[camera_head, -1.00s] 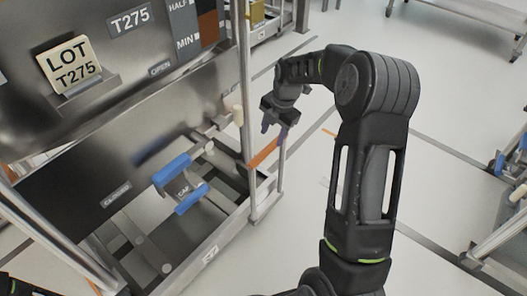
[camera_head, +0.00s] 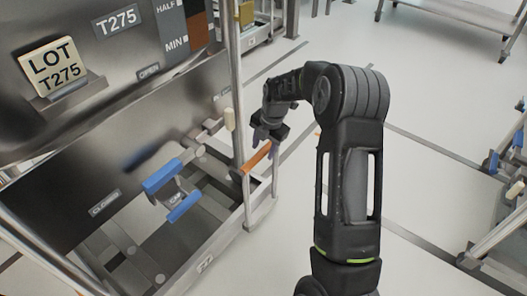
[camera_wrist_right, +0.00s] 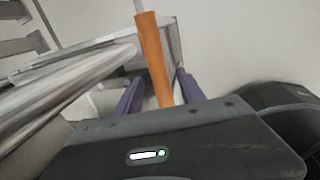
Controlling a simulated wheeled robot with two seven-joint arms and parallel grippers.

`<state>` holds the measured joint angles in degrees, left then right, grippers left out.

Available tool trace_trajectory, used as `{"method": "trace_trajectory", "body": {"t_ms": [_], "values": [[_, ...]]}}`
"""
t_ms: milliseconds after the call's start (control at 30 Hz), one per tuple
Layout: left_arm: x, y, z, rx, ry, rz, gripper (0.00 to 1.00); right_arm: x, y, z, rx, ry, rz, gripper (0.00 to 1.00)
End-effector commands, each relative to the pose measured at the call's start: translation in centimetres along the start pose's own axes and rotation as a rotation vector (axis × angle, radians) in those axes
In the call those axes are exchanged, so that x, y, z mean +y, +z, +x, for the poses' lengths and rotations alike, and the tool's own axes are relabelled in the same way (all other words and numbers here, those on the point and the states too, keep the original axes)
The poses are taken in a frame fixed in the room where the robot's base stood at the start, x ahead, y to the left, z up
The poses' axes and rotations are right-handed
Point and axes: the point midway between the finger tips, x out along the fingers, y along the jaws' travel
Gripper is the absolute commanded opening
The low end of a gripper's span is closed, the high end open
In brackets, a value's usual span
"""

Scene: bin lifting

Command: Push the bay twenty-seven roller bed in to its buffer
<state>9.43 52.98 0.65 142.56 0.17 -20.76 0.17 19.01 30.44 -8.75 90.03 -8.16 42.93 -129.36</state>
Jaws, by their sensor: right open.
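A low metal frame with rails, most likely the roller bed (camera_head: 205,264), stands under the steel bin on the left in the head view. A small plate on its front rail is too small to read surely. An orange handle bar (camera_head: 257,157) is at the frame's right end. My right gripper (camera_head: 264,138) is open just above the orange bar in the head view. In the right wrist view the orange bar (camera_wrist_right: 154,55) runs between the two purple fingers of the right gripper (camera_wrist_right: 160,92). I cannot tell whether they touch. My left gripper is not in view.
The steel bin (camera_head: 100,75) carries a "LOT T275" card (camera_head: 53,67). A blue-gripped latch (camera_head: 172,190) sits below it. An upright post (camera_head: 238,100) stands beside my right gripper. The floor (camera_head: 440,110) to the right is mostly clear, with another frame (camera_head: 495,225) at the edge.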

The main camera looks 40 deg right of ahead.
Motion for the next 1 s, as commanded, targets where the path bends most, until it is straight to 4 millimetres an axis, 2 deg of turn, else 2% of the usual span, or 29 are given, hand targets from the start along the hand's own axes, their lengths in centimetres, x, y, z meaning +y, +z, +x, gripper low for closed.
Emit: {"method": "trace_trajectory", "body": {"t_ms": [100, 367, 900, 1000], "values": [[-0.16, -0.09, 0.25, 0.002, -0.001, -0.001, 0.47, -0.01, -0.02, 0.9, 0.0, 0.0, -0.001, 0.47], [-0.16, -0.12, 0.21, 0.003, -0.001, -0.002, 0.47, 0.0, -0.01, 0.97, 0.0, 0.0, -0.001, 0.47], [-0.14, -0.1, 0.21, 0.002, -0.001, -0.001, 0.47, -0.01, -0.01, 0.96, 0.0, 0.0, 0.0, 0.04], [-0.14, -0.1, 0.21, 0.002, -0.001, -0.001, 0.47, -0.01, -0.01, 0.96, 0.0, 0.0, 0.0, 0.0]]}}
